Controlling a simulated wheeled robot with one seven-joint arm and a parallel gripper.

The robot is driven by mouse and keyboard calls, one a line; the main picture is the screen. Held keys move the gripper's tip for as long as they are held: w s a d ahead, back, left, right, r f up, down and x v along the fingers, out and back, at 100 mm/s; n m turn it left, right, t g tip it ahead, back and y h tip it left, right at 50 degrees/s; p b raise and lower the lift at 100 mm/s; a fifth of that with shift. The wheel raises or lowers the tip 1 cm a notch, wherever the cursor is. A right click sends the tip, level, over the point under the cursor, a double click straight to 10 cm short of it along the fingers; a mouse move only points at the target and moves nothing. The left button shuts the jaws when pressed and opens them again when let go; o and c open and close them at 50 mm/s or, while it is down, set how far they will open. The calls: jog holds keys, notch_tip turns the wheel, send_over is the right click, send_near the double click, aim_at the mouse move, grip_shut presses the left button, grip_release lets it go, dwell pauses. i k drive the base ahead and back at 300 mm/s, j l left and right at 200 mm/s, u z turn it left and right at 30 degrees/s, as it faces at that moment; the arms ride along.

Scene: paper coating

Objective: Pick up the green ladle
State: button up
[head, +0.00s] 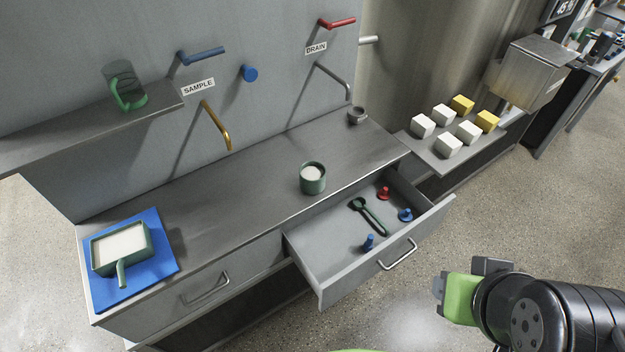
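The green ladle (370,215) lies flat in the open drawer (331,259), with its bowl end toward the back left and its handle running toward the front right. My gripper (440,296) is at the lower right of the head view, out in front of the drawer and apart from the ladle. Its fingers are too small and turned too far away to tell whether they are open or shut. I see nothing held in it.
Red and blue pegs (405,214) lie around the ladle. The drawer's front handle (398,255) sticks out toward me. A green cup (313,178) of white material stands on the counter (240,205) above. A filled green pan (121,247) sits on a blue mat (165,262) at left.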

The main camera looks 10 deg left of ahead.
aim_at(359, 202)
jog(key=i+l+u, duration=0.15)
jog(key=u, duration=0.25)
jog(key=i+l+u, duration=0.15)
jog(key=u, duration=0.3)
jog(key=i+l+u, duration=0.1)
jog(key=l+u, duration=0.15)
jog(key=u, duration=0.15)
jog(key=i+l+u, duration=0.1)
jog(key=l+u, duration=0.15)
jog(key=u, duration=0.2)
jog(key=l+u, duration=0.55)
jog(key=u, duration=0.3)
